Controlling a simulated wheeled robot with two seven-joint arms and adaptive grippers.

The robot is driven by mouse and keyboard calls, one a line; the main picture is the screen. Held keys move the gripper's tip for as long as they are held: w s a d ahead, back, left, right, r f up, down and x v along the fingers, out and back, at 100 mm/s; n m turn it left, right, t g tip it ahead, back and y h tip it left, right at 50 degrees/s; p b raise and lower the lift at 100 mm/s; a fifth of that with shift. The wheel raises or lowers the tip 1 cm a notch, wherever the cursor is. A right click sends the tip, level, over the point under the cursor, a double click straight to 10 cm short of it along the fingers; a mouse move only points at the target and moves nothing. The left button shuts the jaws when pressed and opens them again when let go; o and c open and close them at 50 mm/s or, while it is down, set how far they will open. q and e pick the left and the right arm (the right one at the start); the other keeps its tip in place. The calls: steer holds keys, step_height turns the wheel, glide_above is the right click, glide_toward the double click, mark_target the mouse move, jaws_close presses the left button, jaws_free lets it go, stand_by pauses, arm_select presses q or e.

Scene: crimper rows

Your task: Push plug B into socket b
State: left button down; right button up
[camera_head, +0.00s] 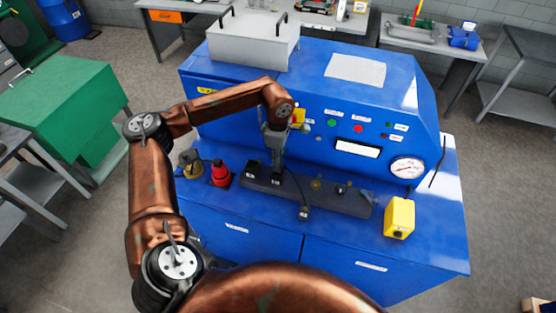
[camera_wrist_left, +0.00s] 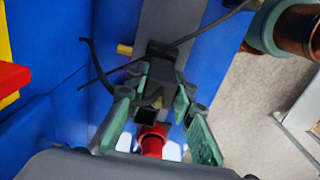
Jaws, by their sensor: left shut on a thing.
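My left gripper (camera_head: 276,158) points down at the left part of the dark socket bar (camera_head: 350,205) on the blue bench. It is shut on a black plug (camera_head: 275,179); in the left wrist view the dark plug (camera_wrist_left: 160,72) sits between the green fingers of the left gripper (camera_wrist_left: 160,90). Another black plug (camera_head: 250,169) stands at the bar's left end. A third black plug (camera_head: 304,212) lies at the bar's front edge with its cable. I cannot read the letters on the plugs or sockets, nor tell whether the held plug is seated. My right gripper is out of view.
A red-topped part (camera_head: 220,172) and a brass-coloured part (camera_head: 190,163) stand left of the bar. A yellow box (camera_head: 399,217) stands at its right. The blue control panel with a gauge (camera_head: 406,168) rises behind. The bench front is clear.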

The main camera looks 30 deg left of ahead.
arm_select(q)
steer(key=shift+f+b, duration=1.35)
steer(key=shift+f, duration=0.35)
steer(key=c, duration=1.6)
jaws_free()
steer(key=shift+r, duration=0.1)
step_height(320, 180, up, 12)
steer(key=shift+f, duration=0.1)
steer(key=shift+s, duration=0.1)
